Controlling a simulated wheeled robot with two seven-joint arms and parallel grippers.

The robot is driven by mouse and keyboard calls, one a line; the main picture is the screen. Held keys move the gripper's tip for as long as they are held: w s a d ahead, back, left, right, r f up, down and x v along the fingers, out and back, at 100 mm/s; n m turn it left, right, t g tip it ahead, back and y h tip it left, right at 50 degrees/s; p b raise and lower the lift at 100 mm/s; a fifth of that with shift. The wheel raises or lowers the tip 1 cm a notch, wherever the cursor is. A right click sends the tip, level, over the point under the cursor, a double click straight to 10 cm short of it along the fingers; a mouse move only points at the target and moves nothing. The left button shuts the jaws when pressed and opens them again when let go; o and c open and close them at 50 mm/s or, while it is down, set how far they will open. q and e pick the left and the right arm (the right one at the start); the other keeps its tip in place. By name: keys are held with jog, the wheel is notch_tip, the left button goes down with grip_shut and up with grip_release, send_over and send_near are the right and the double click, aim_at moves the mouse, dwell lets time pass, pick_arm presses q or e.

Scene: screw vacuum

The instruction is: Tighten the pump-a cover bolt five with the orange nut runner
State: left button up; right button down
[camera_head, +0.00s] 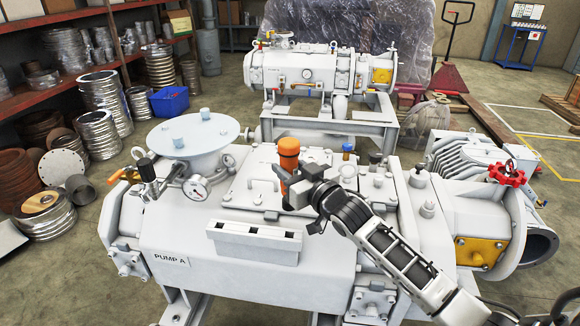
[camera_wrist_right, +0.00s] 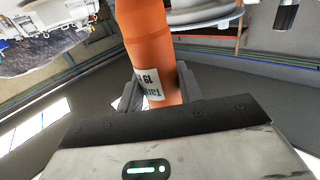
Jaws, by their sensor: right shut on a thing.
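The orange nut runner (camera_head: 289,156) stands upright over the cover on top of pump A (camera_head: 240,270). My right gripper (camera_head: 299,192) is shut on it. In the right wrist view the orange body (camera_wrist_right: 150,45) with a white label passes between the two fingers of my right gripper (camera_wrist_right: 162,92). The square cover plate (camera_head: 245,185) has a handle and bolts along its edges. The lower end of the nut runner is hidden by my gripper, so I cannot tell whether it touches a bolt. Bolt five cannot be singled out. My left gripper is not in view.
A pale round flange (camera_head: 193,135) and a pressure gauge (camera_head: 195,188) stand left of the cover. A slotted grey holder (camera_head: 255,240) sits in front. A red valve wheel (camera_head: 507,174) is at the right. A second pump (camera_head: 310,75) stands behind.

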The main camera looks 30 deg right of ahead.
aim_at(296, 152)
jog(key=shift+f, duration=0.1)
jog(key=shift+r+p, duration=0.45)
jog(key=shift+r, duration=2.2)
